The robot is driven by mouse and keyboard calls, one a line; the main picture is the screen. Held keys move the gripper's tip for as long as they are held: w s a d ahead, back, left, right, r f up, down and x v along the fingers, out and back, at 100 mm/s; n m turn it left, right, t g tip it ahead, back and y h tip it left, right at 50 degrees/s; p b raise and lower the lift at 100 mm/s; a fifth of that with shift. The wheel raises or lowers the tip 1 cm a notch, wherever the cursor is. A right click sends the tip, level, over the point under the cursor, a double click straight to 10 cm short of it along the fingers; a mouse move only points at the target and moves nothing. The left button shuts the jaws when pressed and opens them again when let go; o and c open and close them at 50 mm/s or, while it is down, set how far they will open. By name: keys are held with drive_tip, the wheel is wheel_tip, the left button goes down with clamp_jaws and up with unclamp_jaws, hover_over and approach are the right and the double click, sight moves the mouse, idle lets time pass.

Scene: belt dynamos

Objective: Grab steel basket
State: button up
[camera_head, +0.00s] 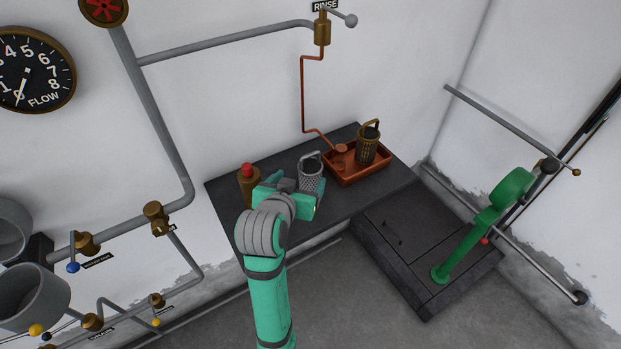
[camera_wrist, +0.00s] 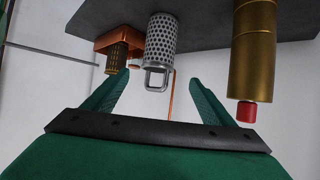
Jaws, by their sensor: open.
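The steel basket (camera_head: 311,174) is a grey perforated cylinder with a loop handle, standing on the dark bench. In the wrist view the steel basket (camera_wrist: 161,42) appears upside down, ahead of and between my fingers, with its handle towards me. My gripper (camera_head: 292,198) is at the bench's front left, beside the basket in the head view. My gripper (camera_wrist: 158,92) is open, its two green fingers spread and nothing between them. The arm and gripper hide part of the basket's lower side in the head view.
A brass bottle with a red cap (camera_head: 247,180) stands left of the basket. A copper tray (camera_head: 358,178) holding a brass basket (camera_head: 367,145) is to the right, below a copper pipe (camera_head: 303,95). A green lever (camera_head: 485,222) stands on a dark platform (camera_head: 400,236) further right.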

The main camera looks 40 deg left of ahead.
sight(307, 174)
drive_tip(key=x, duration=0.3)
drive_tip(key=shift+w+a+f, duration=0.1)
drive_tip(key=shift+w+f, duration=0.05)
drive_tip(key=shift+w, duration=0.15)
drive_tip(key=shift+d+f+x, duration=0.1)
drive_tip(key=shift+x, duration=1.3)
drive_tip(key=shift+d+f+x, duration=0.1)
drive_tip(key=shift+d+x, duration=0.05)
drive_tip(key=shift+x, duration=1.25)
drive_tip(key=c, duration=1.4)
